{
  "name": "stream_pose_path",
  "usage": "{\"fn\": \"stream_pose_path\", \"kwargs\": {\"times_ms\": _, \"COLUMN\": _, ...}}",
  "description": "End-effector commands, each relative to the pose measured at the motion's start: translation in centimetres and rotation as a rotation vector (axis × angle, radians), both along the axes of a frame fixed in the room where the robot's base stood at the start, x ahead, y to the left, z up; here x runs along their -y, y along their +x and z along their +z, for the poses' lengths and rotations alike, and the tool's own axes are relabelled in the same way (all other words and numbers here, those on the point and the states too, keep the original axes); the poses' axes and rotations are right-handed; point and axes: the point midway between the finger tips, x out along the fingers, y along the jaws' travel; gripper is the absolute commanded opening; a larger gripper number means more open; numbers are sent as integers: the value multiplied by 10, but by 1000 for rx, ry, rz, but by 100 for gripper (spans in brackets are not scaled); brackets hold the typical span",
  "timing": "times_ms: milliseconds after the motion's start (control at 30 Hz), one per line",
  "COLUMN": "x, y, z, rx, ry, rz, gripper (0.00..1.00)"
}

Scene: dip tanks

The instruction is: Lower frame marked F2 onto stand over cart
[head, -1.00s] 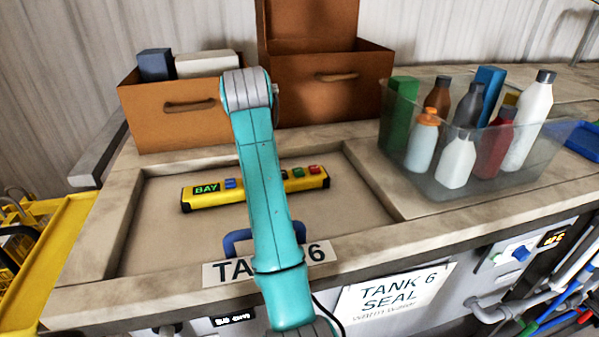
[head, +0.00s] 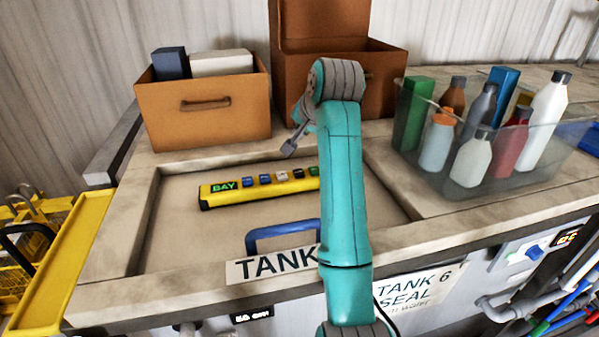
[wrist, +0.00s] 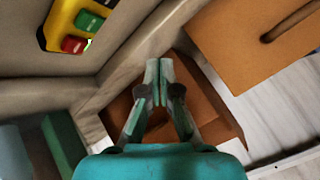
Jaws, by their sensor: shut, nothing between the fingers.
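No frame with a readable F2 mark shows in either view. My gripper (wrist: 158,65) is shut and empty, its fingertips together in the wrist view. The yellow pendant (head: 226,197) marked BAY, with several coloured buttons, lies on the tank 6 lid; its button end also shows in the wrist view (wrist: 84,26), left of my gripper and apart from it. At the far left of the head view is a yellow rail (head: 70,262) beside yellow wire baskets (head: 18,268); I cannot tell whether these belong to the cart or stand.
A clear bin (head: 520,178) of bottles stands at right. The lid has a blue handle (head: 268,232). Pipes (head: 505,305) run along the tank front.

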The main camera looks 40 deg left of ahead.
Motion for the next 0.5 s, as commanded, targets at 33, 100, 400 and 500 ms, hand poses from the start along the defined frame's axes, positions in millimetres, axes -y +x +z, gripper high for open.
{"fn": "stream_pose_path", "kwargs": {"times_ms": 33, "x": 0, "y": 0, "z": -5, "rx": -1, "ry": -1, "rz": 0, "gripper": 0}}
{"fn": "stream_pose_path", "kwargs": {"times_ms": 100, "x": 0, "y": 0, "z": -12, "rx": -1, "ry": -1, "rz": 0, "gripper": 0}}
{"fn": "stream_pose_path", "kwargs": {"times_ms": 400, "x": 0, "y": 0, "z": -50, "rx": -1, "ry": -3, "rz": 1, "gripper": 0}}
{"fn": "stream_pose_path", "kwargs": {"times_ms": 500, "x": 0, "y": 0, "z": -62, "rx": -1, "ry": -3, "rz": 1, "gripper": 0}}
